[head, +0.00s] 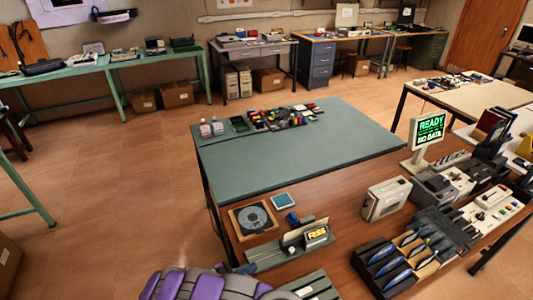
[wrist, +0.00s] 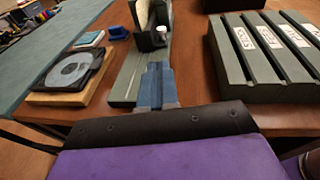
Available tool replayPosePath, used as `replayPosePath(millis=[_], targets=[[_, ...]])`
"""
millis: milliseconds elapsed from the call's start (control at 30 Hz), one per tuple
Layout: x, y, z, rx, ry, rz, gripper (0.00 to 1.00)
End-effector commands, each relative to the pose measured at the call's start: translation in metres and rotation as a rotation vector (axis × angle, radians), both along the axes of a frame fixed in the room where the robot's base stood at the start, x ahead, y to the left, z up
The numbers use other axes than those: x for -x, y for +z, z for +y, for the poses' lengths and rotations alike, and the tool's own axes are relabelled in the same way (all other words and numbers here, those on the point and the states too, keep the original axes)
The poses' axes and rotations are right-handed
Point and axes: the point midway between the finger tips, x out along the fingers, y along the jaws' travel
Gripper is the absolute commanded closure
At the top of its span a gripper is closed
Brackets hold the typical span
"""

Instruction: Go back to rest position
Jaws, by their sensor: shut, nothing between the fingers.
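My gripper (wrist: 158,72) shows in the wrist view as two blue fingers pressed together, with nothing between them. Its tips are over or just in front of a grey-green base (wrist: 125,82) at the near side of the wooden table; I cannot tell whether they touch it. In the head view my purple and grey arm is at the bottom edge, below the table's near left corner, and the fingers are hard to make out there.
A slotted grey-green block (wrist: 225,45) is right of my fingers. A black tray (head: 372,277) stands further right. Open tiled floor (head: 110,190) lies left.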

Motion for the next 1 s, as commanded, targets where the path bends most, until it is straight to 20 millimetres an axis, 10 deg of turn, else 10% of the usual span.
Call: replayPosePath(millis=[167,567,1000], targets=[[-0.007,0.014,-0.013,-0.011,-0.039,-0.023,1.00],[-0.021,0.137,-0.141,-0.153,-0.450,-0.229,1.00],[0.050,0.232,-0.246,-0.393,-0.932,-0.437,1.00]])
